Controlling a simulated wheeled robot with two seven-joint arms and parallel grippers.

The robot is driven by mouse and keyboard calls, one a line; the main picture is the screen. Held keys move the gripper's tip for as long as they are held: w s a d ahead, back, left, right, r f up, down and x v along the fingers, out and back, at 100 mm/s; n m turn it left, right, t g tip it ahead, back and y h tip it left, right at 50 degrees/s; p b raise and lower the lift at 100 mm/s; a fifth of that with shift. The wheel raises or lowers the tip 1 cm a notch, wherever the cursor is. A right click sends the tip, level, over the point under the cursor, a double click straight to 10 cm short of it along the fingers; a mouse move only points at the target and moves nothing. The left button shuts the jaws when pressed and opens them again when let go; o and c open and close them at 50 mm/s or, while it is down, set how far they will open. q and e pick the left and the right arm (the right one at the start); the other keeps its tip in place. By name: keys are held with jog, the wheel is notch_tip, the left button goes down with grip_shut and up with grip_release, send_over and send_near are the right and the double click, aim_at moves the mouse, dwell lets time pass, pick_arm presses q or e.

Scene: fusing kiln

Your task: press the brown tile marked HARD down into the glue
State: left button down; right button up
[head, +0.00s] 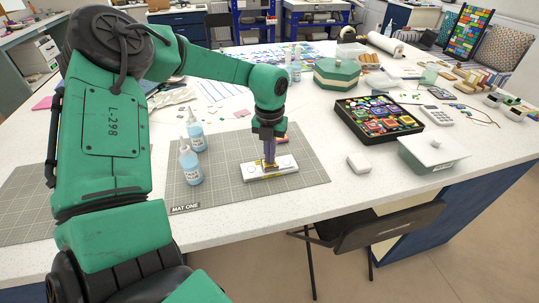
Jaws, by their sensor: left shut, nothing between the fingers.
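My left gripper (269,160) points straight down over a white block (252,172) on the grey cutting mat labelled MAT ONE (203,197). Its fingers are shut with nothing between them. The fingertips are at a small brown and yellow patch on the middle of the block. This may be the brown tile, but it is mostly hidden by the fingers and I cannot read HARD on it. I cannot make out the glue, or tell whether the fingertips touch the tile. My right gripper is not in view.
Two blue-liquid bottles (190,167) stand left of the block. A small red thing lies behind the gripper. A black tray of colourful pieces (348,127), a white block (359,163) and a lidded box (432,154) stand to the right. A chair (385,226) is at the front edge.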

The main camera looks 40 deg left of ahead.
pick_arm(q)
jog(key=shift+r+p, duration=1.75)
jog(key=shift+r, duration=1.75)
